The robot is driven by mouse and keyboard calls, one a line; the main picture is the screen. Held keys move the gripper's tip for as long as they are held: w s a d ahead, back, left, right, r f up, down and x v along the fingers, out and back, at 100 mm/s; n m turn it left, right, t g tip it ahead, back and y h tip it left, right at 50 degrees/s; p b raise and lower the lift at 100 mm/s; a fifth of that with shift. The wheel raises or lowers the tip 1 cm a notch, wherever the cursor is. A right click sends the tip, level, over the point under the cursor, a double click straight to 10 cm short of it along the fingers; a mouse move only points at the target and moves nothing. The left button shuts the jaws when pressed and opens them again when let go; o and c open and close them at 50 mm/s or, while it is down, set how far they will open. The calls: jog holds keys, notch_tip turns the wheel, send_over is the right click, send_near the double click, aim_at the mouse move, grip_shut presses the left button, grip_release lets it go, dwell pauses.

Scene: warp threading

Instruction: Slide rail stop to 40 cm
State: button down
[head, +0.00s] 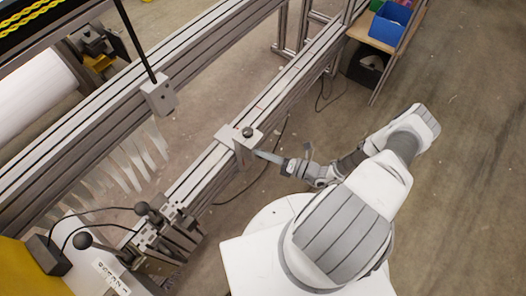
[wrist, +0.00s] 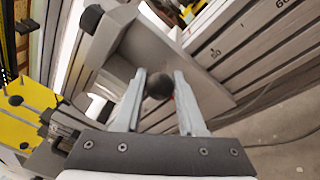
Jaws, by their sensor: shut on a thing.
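The rail stop (head: 240,144) is a light grey block with a dark round knob (head: 248,132), seated on the front grey slotted rail (head: 285,88). My gripper (head: 262,153) reaches it from the right side. In the wrist view my gripper (wrist: 159,90) has its two fingers on either side of the black ball knob (wrist: 158,86), shut on it. The grey body of the rail stop (wrist: 175,50) stands behind the knob there. A scale mark reading 60 (wrist: 283,4) shows on the rail in the wrist view; the stop's exact scale position cannot be read.
A second rail runs behind, with a grey block (head: 159,97) and black rod on it. Levers with black ball knobs (head: 147,210) stand at the rail's lower left. A cart with a blue bin (head: 390,22) is at the upper right. Dark cables lie on the floor.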

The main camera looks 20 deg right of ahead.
jog(key=shift+s, duration=0.15)
jog(key=c, duration=0.8)
grip_release()
jog(key=shift+o, duration=0.2)
jog(key=p+v, duration=0.2)
jog(key=v, duration=1.5)
jog(key=shift+s+d, duration=0.1)
jog(key=shift+s, duration=0.05)
